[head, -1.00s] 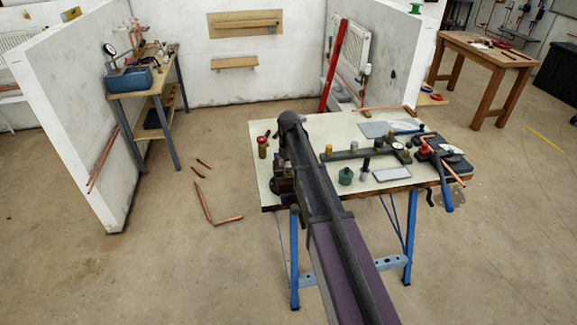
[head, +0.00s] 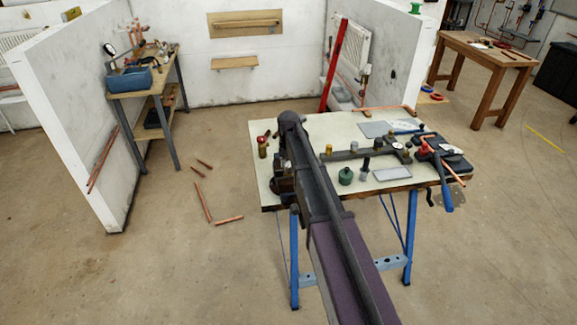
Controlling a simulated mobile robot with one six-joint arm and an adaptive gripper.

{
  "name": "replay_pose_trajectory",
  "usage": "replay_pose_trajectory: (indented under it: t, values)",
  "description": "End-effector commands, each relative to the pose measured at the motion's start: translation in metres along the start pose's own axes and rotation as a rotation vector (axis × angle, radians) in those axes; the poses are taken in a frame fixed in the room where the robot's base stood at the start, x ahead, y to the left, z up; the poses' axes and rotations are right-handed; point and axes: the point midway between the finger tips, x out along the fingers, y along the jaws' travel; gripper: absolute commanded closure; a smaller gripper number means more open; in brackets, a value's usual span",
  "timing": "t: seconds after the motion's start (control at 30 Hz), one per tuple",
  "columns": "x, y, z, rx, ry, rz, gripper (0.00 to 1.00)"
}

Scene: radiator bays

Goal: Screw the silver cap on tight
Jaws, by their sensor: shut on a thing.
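My gripper (head: 283,185) shows only in part, low over the left front of the pale workbench (head: 312,131), beside my arm, which covers much of it. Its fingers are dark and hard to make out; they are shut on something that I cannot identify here. I cannot pick out the silver cap with certainty. A dark bar (head: 345,155) with several upright fittings lies across the bench to the right of my arm. A brass-coloured fitting (head: 328,149) and a dark one (head: 365,163) stand at it.
A green round object (head: 346,176) and a grey tray (head: 392,173) lie near the bench's front edge. A blue-handled tool (head: 446,195) overhangs the right edge. A brass piece (head: 262,147) stands at the left edge. Copper pipes (head: 203,202) lie on the floor.

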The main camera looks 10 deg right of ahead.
Motion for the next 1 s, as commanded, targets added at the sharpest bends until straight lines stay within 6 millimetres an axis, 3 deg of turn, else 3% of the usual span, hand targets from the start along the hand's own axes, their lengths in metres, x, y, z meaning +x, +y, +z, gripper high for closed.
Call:
replay_pose_trajectory:
  t: [1.0]
  values:
    - [0.0008,-0.0005,-0.0005,0.775,0.001,-0.001,1.0]
